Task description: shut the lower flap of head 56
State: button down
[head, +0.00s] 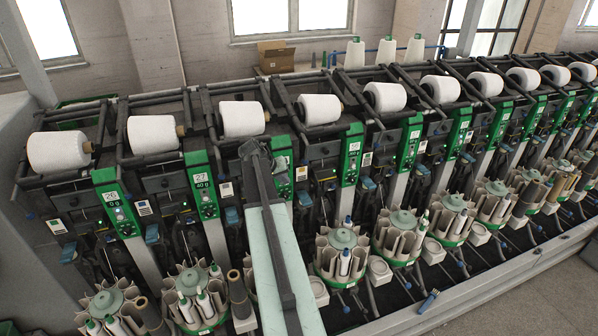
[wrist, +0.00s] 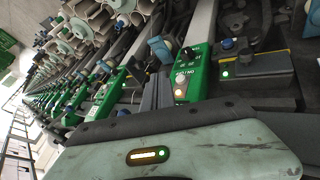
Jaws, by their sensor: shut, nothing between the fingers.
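A row of winding heads runs across the head view, each with a green panel and a white cone. The nearest left panels (head: 118,203) and (head: 202,184) carry number labels, the second seeming to read 27. I cannot make out a panel reading 56. My gripper (head: 250,149) is shut and empty, in front of the panel (head: 283,168) just right of the third cone (head: 242,118); my arm partly hides that head's lower part. I cannot tell whether it touches anything. No lower flap can be made out for certain. The wrist view shows a close green panel (wrist: 190,78).
Round magazines with bobbins, such as one (head: 342,252), stand along the lower front of the machine. Dark rails frame the cones. A cardboard box (head: 275,57) and white cones (head: 385,52) stand behind.

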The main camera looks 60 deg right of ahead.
jog(key=shift+s+d+f+b, duration=0.55)
jog(key=shift+d+f+b, duration=0.8)
jog(key=shift+d, duration=0.15)
jog(key=shift+s+d+f+b, duration=0.6)
jog(key=shift+d+f+b, duration=0.75)
jog(key=shift+d, duration=0.2)
jog(key=shift+s+d+f+b, duration=0.55)
jog(key=shift+d+f+b, duration=0.7)
jog(key=shift+d+b, duration=0.2)
